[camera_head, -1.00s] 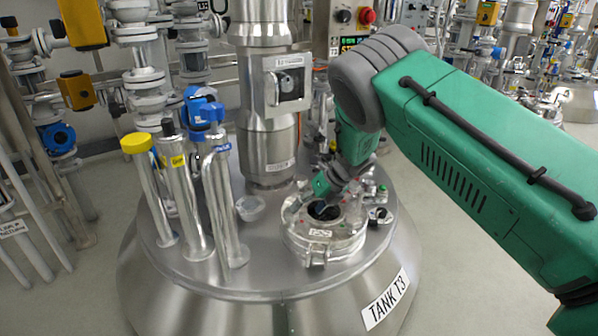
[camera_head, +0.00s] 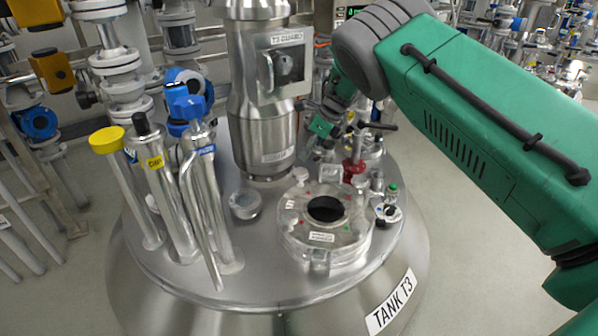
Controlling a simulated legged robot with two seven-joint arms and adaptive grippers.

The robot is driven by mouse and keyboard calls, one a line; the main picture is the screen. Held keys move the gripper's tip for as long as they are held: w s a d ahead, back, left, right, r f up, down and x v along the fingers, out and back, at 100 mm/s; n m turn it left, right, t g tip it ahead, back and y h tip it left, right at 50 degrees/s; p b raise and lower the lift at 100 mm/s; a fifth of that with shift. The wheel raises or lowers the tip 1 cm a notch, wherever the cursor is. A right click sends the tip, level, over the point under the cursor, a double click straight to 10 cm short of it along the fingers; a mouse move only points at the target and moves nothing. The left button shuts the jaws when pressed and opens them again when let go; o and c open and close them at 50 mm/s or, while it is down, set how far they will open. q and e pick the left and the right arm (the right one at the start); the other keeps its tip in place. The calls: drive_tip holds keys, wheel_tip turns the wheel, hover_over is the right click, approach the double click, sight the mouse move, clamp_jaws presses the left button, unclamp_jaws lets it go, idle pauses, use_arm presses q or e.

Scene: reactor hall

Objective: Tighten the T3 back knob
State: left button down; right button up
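A metal clamp (camera_head: 318,262) sits at the hatch's front. My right gripper (camera_head: 322,145), on the green arm from the right, is behind the hatch, apart from the pale knob in the picture. Its fingers are small and unclear, so I cannot tell open from shut. My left gripper is out of view.
A red valve (camera_head: 353,170) and small fittings (camera_head: 388,205) stand right of the hatch. A steel column (camera_head: 262,110) rises behind. Tall pipes with a yellow cap (camera_head: 107,139) and a blue valve (camera_head: 187,102) stand left.

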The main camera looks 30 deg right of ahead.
sight(301, 171)
drive_tip(key=b+x, duration=0.1)
drive_tip(key=x, duration=0.2)
drive_tip(key=b+x, duration=0.1)
drive_tip(key=x, duration=0.2)
drive_tip(key=d+b+x, duration=0.1)
drive_tip(key=x, duration=0.3)
drive_tip(key=shift+f, duration=0.2)
drive_tip(key=shift+w+a+f+b, duration=0.1)
drive_tip(key=shift+a+f+b, duration=0.1)
drive_tip(key=shift+a+b, duration=0.2)
drive_tip(key=shift+d, duration=0.3)
drive_tip(key=c, duration=1.2)
drive_tip(key=shift+o, duration=0.2)
